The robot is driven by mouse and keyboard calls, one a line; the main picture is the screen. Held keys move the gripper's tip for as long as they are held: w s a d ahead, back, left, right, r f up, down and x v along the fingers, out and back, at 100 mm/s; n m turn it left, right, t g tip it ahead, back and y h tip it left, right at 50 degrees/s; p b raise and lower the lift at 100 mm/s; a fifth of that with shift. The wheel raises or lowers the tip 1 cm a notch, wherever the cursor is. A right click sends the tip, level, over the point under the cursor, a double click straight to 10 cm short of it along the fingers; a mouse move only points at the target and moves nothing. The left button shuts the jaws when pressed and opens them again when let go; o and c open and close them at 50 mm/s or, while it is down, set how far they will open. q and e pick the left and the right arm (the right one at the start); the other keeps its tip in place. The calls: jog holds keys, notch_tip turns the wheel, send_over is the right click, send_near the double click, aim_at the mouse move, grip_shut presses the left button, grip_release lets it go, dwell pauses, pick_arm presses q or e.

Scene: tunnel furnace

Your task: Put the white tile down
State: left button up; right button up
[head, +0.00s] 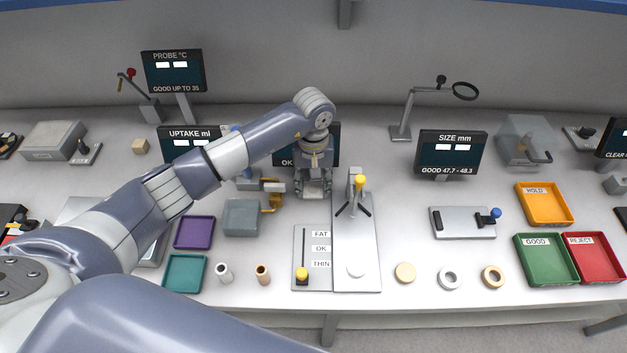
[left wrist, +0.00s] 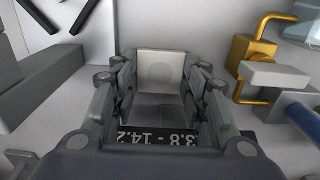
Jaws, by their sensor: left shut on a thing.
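The white tile (left wrist: 160,68) is a pale square with a faint round mark, seen between my left gripper's fingertips in the left wrist view. My left gripper (left wrist: 160,85) is shut on it. In the head view the left gripper (head: 314,192) points down over the back middle of the bench, in front of a display marked OK (head: 331,150). The tile is mostly hidden by the fingers there, and I cannot tell whether it touches anything below. My right gripper is not in view.
Right of the gripper stands a yellow-knobbed fixture (head: 365,240); a FAT/OK/THIN gauge (head: 312,262) lies in front. A grey box (head: 242,217) with a gold clamp (head: 270,197) is close on the left. Green (head: 546,280), red (head: 610,278) and orange (head: 566,220) trays stand right.

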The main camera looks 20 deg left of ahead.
pick_arm(q)
jog(key=shift+f, duration=0.15)
jog(key=o, duration=0.7)
jog(key=shift+o, duration=0.2)
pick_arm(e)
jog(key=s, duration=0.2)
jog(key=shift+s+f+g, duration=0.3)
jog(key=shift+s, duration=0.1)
